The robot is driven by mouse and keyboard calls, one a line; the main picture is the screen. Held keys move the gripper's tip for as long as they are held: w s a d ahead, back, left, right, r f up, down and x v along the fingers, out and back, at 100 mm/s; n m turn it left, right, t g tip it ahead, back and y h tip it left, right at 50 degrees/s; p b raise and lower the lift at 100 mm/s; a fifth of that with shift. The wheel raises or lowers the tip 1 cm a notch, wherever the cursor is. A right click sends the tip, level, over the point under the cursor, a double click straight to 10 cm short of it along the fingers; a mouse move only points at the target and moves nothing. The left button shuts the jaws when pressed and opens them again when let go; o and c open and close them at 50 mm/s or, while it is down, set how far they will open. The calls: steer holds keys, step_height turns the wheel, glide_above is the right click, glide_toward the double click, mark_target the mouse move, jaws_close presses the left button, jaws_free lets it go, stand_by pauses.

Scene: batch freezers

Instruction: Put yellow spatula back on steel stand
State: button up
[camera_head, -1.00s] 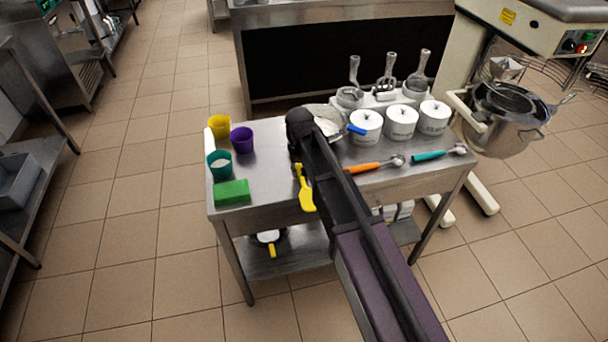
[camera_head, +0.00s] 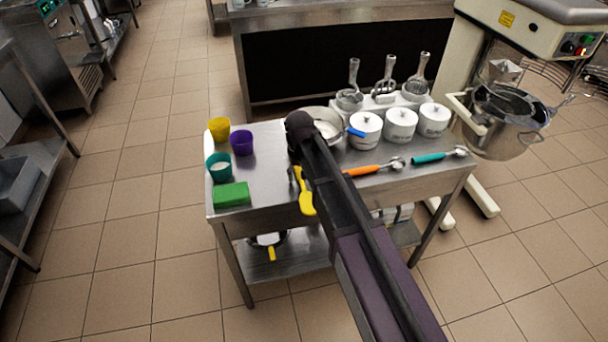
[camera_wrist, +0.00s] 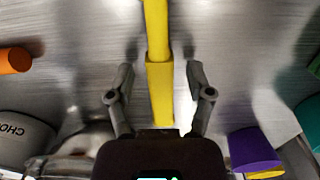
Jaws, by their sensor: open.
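The yellow spatula (camera_head: 306,203) lies near the front edge of the steel table, left of my arm; part of it is hidden by my arm. In the wrist view its straight yellow handle (camera_wrist: 160,88) runs between the two fingers of my gripper (camera_wrist: 160,92). The fingers are open, one on each side, with a visible gap to the handle. My gripper is mostly hidden behind my arm in the head view. A pale stand (camera_head: 382,101) at the table's back holds upright steel utensils; I cannot tell whether it is the steel stand.
Left on the table (camera_head: 262,190) are a yellow cup (camera_head: 219,129), purple cup (camera_head: 242,143), teal cup (camera_head: 219,167) and green block (camera_head: 231,194). Right are white tubs (camera_head: 400,125), an orange-handled scoop (camera_head: 365,170) and a teal-handled scoop (camera_head: 435,158). A bowl (camera_head: 335,119) sits behind my arm.

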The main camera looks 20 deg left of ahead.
steer(key=shift+r, duration=0.1)
step_height(320, 180, up, 12)
steer(key=p, duration=1.2)
steer(key=shift+w, duration=0.1)
stand_by(0.7)
steer(key=s+d+m, duration=0.2)
steer(key=d, duration=1.1)
steer(key=s+d+m, duration=0.2)
steer(key=s+d, duration=0.1)
steer(key=d, duration=1)
steer(key=s+d+m, duration=0.2)
steer(key=s+d, duration=0.1)
steer(key=d, duration=1)
